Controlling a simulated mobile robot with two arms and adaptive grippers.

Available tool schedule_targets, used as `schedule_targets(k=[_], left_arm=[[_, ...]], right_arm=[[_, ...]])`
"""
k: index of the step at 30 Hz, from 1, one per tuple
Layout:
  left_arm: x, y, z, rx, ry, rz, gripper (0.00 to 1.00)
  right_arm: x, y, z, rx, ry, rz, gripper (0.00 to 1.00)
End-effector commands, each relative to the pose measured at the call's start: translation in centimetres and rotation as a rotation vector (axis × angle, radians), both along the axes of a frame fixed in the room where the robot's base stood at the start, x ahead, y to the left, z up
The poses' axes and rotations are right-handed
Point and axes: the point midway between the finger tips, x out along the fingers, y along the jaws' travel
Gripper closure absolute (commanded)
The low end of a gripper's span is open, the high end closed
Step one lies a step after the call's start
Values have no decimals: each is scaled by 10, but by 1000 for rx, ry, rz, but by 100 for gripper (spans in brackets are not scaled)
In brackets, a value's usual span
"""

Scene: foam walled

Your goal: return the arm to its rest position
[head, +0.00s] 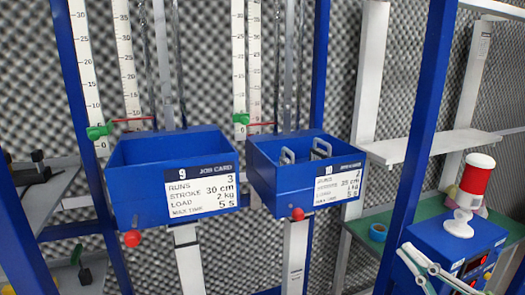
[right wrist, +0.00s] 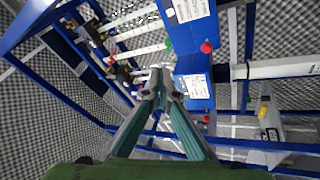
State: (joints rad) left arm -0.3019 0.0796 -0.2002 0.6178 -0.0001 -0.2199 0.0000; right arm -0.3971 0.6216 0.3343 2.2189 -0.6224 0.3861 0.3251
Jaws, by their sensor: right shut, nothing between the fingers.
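My right gripper (head: 420,262) shows at the lower right of the head view, in front of a blue box with a red-and-white knob on top. In the right wrist view its two fingers (right wrist: 161,84) come together at the tips, shut with nothing between them. It is apart from the two blue job-card bins. My left gripper is not in view.
Blue bin 9 (head: 128,190) and blue bin 10 (head: 265,170) hang on the rig at centre. The blue box (head: 440,240) stands below the red-and-white knob (head: 474,182). Blue posts (head: 423,110) and a white shelf (head: 425,146) are at right.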

Motion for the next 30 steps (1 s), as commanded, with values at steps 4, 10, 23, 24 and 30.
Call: schedule_targets(k=[4, 10, 23, 24, 30], left_arm=[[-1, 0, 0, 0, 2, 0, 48], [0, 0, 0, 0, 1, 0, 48], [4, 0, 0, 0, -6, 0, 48], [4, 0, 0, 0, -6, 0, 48], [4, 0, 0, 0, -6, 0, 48]], right_arm=[[18, -32, -29, 204, 131, -205, 100], [21, -67, -105, 427, 396, -466, 100], [-85, -20, -305, 648, 1210, -819, 100], [-99, -10, -317, 648, 1281, -830, 100], [-162, 36, -352, 621, 1578, -851, 100]])
